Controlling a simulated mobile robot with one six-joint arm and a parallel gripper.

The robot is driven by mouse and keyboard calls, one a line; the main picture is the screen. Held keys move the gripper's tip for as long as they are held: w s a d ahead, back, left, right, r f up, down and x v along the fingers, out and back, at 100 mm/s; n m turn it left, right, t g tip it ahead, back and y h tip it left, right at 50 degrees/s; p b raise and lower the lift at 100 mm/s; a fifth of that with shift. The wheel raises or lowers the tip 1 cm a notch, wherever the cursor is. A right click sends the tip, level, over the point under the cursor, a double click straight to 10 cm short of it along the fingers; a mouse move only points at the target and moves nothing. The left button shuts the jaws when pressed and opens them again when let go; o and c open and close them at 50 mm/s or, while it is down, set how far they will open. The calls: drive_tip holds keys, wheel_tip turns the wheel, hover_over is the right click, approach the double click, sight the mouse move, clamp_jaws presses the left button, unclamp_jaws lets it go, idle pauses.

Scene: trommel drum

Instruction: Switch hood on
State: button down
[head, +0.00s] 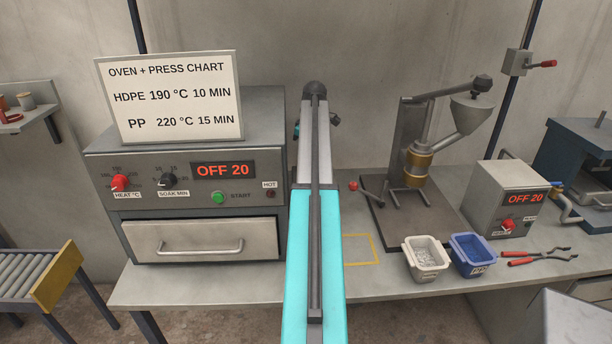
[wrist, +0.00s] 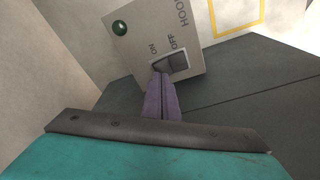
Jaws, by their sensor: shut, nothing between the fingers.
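The hood switch panel (wrist: 150,35) is a beige plate in the wrist view, tilted in the picture. It carries the words ON, OFF and HOOD. A rocker switch (wrist: 176,61) sits at its lower edge, in a pale frame. A dark green lamp (wrist: 119,27) at the panel's upper left looks unlit. My gripper (wrist: 161,76) is shut and empty, its purple fingertips at the ON end of the rocker. They overlap its lower left corner; I cannot tell whether they touch it. The panel is not seen in the head view, where my arm blocks the middle.
A grey oven (head: 200,165) with a chart sign (head: 168,97) on top stands left of my arm. A press (head: 420,150), white bin (head: 426,257), blue bin (head: 471,255) and red-handled pliers (head: 535,256) are on the bench to the right. A yellow outlined square (head: 374,249) is empty.

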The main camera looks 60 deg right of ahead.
drive_tip(key=shift+f, duration=1)
idle(1.0)
drive_tip(key=shift+r, duration=0.15)
drive_tip(key=shift+r+p, duration=1.65)
drive_tip(key=shift+r, duration=1.75)
drive_tip(key=shift+s, duration=0.1)
